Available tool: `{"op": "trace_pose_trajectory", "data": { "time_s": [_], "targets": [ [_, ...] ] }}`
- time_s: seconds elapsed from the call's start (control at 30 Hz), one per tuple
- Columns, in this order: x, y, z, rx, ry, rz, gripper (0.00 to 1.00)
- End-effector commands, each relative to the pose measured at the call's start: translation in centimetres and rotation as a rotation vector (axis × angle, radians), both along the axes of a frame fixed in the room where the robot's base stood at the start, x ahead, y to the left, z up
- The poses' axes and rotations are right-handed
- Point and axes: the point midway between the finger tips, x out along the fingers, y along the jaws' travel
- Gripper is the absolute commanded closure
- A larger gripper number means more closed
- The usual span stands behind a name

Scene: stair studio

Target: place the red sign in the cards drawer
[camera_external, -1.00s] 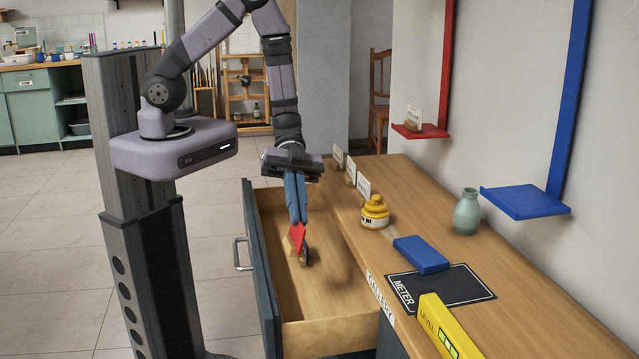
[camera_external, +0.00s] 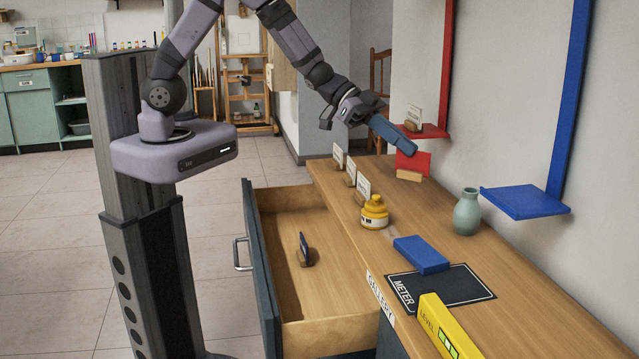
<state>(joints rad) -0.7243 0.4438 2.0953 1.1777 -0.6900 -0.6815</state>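The red sign (camera_external: 413,162) is a small red card in a wooden base. It is in the external view at the tips of my gripper (camera_external: 409,149), over the back part of the counter below the red shelf. The gripper's fingers point right and down and appear shut on the sign's upper edge. I cannot tell whether the base touches the counter. The open drawer (camera_external: 330,328) at the front of the counter holds a small dark sign (camera_external: 303,249) in a wooden base. No cards label shows on the drawer.
The red wall shelf (camera_external: 432,131) with a white card is close to my gripper. White cards (camera_external: 363,190), a yellow bottle (camera_external: 374,212), a green vase (camera_external: 467,212), a blue block (camera_external: 421,254), a black meter mat (camera_external: 470,287) and a yellow level (camera_external: 448,328) stand on the counter.

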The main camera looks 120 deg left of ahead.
Motion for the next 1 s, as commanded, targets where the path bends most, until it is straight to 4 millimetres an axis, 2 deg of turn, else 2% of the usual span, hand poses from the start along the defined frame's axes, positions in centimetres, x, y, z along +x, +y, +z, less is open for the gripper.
{"op": "trace_pose_trajectory", "data": {
  "time_s": [0.27,0.7,1.0],
  "targets": [
    [0.0,0.0,-0.2,0.03,0.0,0.006,1.0],
    [0.0,0.0,-5.5,0.027,0.001,0.005,1.0],
    [0.0,0.0,-6.5,0.027,0.0,0.004,1.0]
  ]
}}
